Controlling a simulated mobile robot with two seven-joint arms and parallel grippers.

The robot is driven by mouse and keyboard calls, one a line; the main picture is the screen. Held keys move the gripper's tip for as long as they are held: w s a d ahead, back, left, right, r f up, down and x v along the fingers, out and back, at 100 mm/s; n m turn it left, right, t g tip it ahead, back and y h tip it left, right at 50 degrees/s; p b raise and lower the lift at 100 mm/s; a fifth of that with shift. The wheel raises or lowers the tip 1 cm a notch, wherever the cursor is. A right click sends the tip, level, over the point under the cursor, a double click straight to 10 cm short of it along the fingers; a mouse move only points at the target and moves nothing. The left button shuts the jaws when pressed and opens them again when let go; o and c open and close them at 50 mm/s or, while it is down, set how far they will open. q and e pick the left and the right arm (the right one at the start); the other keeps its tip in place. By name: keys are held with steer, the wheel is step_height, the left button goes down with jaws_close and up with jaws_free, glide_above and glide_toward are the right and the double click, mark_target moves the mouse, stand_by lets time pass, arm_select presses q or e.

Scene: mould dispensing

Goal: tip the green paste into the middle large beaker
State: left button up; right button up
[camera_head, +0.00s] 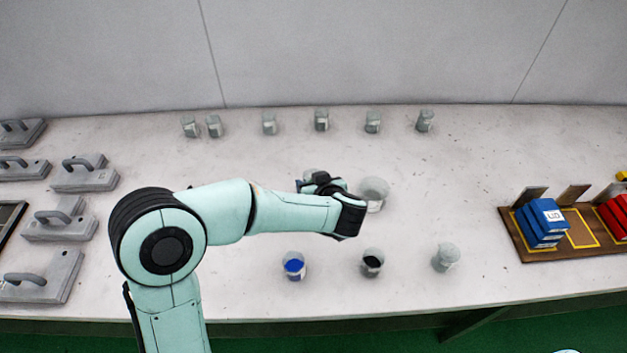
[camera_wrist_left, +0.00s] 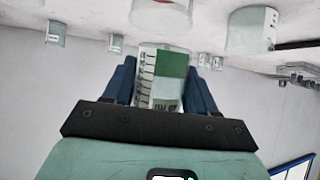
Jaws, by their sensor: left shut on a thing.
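My left gripper (camera_head: 312,184) is at mid-table, left of a large clear beaker (camera_head: 374,192). In the left wrist view the gripper (camera_wrist_left: 163,88) has its blue fingers shut on a small clear beaker (camera_wrist_left: 147,66) with a green patch and printed marks. A clear rim (camera_head: 311,173) shows behind the gripper in the head view; I cannot tell whether it is the held beaker. The wrist view is turned over, with the table at the top. A large beaker (camera_wrist_left: 160,14) shows just beyond the held one, another (camera_wrist_left: 252,30) to its right. No pouring paste is visible. My right gripper is not in view.
Beakers with blue (camera_head: 294,266) and black (camera_head: 372,263) contents and a greyish one (camera_head: 446,257) stand along the front. Several small beakers (camera_head: 322,120) line the back. Grey handled blocks (camera_head: 85,178) are at left; a wooden board (camera_head: 540,250) with blue blocks (camera_head: 540,222) is at right.

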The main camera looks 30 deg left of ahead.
arm_select(q)
steer(key=shift+s+d+g+h+p, duration=0.1)
steer(key=shift+g+h+p, duration=0.6)
steer(key=shift+p, duration=0.9)
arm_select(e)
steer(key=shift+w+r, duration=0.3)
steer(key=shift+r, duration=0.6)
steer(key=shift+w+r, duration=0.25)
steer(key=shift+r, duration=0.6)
arm_select(q)
steer(key=shift+p, duration=0.3)
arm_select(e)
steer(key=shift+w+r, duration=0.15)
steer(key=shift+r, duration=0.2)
